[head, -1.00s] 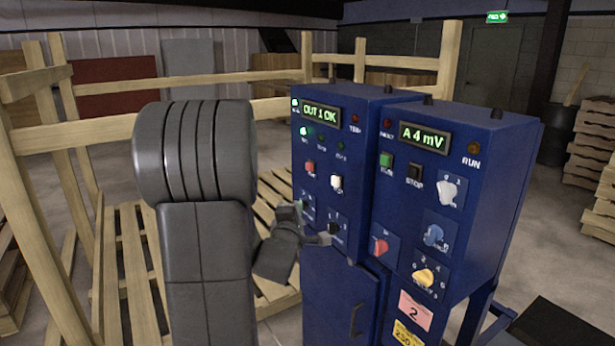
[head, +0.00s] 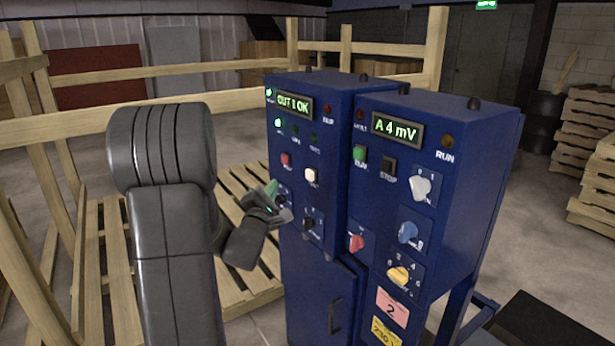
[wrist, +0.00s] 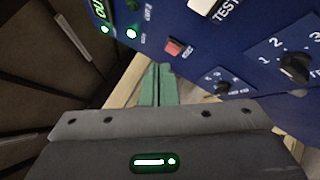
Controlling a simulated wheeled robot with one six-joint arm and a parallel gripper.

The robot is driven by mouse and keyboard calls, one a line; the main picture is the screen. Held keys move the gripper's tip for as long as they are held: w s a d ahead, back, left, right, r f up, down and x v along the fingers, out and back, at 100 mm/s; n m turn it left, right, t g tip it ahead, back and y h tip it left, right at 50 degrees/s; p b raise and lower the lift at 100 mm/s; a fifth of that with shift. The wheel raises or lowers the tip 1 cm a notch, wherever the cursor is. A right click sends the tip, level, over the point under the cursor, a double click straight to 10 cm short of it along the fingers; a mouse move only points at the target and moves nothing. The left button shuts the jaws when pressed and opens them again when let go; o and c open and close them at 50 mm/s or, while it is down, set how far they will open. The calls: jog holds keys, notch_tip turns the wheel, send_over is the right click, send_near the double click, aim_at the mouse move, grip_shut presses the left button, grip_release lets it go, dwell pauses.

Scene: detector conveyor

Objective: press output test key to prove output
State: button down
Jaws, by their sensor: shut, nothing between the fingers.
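The white test key (head: 311,174) is on the left blue cabinet's front face, and it also shows at the top of the wrist view (wrist: 203,5) beside the word TEST. The output display (head: 293,105) above it reads OUT 1 OK. A green lamp (head: 278,121) is lit below the display. A black selector knob (head: 309,224) sits below the test key; the wrist view shows numbers around it (wrist: 296,67). My gripper (head: 271,188) is at the cabinet's left side, left of and slightly below the test key. Its green fingers (wrist: 160,85) are together and empty.
A red button (head: 286,159) sits left of the test key, and a small black knob (wrist: 222,88) is near my fingers. The right cabinet (head: 465,220) carries a display reading A 4 mV, buttons and coloured knobs. Wooden rails (head: 180,112) and slatted pallets stand behind.

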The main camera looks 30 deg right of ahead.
jog(key=d, duration=0.8)
jog(key=shift+w, duration=0.35)
jog(key=shift+d+b, duration=0.15)
jog(key=shift+b, duration=0.25)
dwell(1.3)
jog(key=shift+d, duration=0.25)
jog(key=shift+d+b, duration=0.45)
jog(key=shift+d, duration=0.05)
dwell(0.7)
jog(key=shift+a, duration=0.9)
jog(key=shift+s+a+b, duration=0.15)
jog(key=shift+a+b, duration=0.1)
jog(key=shift+a, duration=1)
jog(key=shift+s+a+b, duration=0.1)
jog(key=shift+a+b, duration=0.15)
jog(key=shift+a, duration=1)
